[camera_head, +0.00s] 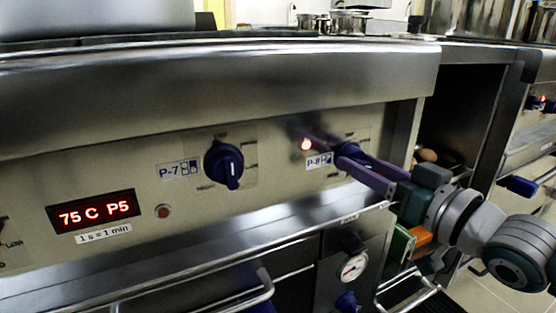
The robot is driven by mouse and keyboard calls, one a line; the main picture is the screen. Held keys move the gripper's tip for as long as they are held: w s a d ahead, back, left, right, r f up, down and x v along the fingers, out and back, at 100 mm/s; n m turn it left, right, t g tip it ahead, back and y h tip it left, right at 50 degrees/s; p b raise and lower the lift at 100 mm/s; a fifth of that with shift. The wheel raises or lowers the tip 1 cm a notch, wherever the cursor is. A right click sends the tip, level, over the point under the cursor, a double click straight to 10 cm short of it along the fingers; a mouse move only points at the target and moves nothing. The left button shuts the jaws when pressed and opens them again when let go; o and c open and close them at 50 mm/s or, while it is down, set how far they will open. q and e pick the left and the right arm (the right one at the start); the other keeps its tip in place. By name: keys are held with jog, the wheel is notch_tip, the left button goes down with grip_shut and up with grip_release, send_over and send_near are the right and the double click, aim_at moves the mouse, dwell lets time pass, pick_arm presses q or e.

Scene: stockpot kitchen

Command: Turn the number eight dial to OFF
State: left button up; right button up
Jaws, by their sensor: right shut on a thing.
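The number eight dial (346,152) is a dark blue knob on the steel front panel, beside the label P-8 (319,161). My right gripper (345,160) reaches in from the right, its purple fingers shut on the dial and covering much of it. The dial's pointer and most of its markings are hidden behind the fingers, so I cannot tell its setting. My left gripper is not in view.
A second blue dial (224,166), labelled P-7, sits to the left. A display (92,212) reads 75 C P5. A steel ledge and a handle (262,288) jut out below. A gauge (353,267) is below the dial. Pots (348,22) stand behind.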

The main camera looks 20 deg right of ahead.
grip_shut()
